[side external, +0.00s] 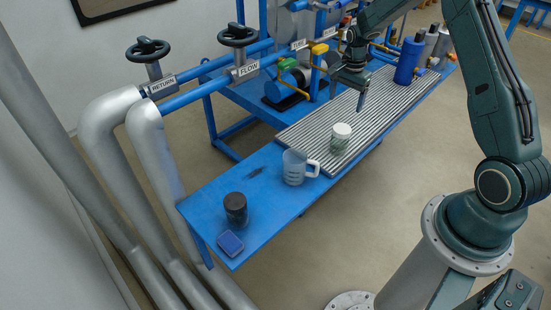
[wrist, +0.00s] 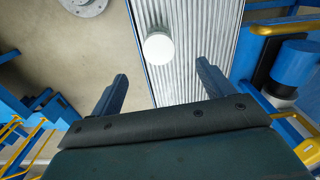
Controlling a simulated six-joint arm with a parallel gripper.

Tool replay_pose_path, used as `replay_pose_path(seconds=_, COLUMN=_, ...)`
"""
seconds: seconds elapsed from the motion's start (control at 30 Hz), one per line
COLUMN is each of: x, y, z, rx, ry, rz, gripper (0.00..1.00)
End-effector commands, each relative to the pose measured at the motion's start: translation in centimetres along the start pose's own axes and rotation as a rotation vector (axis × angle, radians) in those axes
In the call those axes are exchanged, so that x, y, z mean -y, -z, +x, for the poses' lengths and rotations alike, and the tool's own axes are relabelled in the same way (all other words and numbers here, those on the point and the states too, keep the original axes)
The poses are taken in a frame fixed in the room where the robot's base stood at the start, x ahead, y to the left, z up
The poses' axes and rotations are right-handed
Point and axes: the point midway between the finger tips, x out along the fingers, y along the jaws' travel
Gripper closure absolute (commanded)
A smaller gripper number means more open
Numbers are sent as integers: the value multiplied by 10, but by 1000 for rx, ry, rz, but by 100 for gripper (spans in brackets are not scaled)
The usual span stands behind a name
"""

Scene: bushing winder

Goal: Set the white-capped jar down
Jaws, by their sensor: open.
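The white-capped jar (side external: 340,138) stands upright on the grey ribbed mat (side external: 385,105), close to the mat's near end. Its white cap also shows from above in the wrist view (wrist: 159,47), near the mat's left edge. My gripper (side external: 361,98) is open and empty, above the mat and to the upper right of the jar in the side view. In the wrist view, the two fingers (wrist: 160,80) are spread wide, and the cap lies beyond their tips, apart from them.
A clear measuring jug (side external: 294,168) stands beside the mat on the blue bench (side external: 275,207). A dark jar (side external: 236,208) and a small blue box (side external: 230,243) are at the near end. A blue cylinder (side external: 408,62) stands at the far end. Pipes and valves run behind.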

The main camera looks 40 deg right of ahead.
Motion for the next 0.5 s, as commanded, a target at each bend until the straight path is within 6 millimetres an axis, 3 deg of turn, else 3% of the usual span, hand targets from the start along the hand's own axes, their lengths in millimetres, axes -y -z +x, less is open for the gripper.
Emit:
replay_pose_path(seconds=0.27, x=-2, y=-39, z=-76, rx=-36, ry=56, rz=-197, gripper=20)
replay_pose_path(seconds=0.5, x=-18, y=-80, z=-139, rx=-72, ry=106, rz=-390, gripper=20)
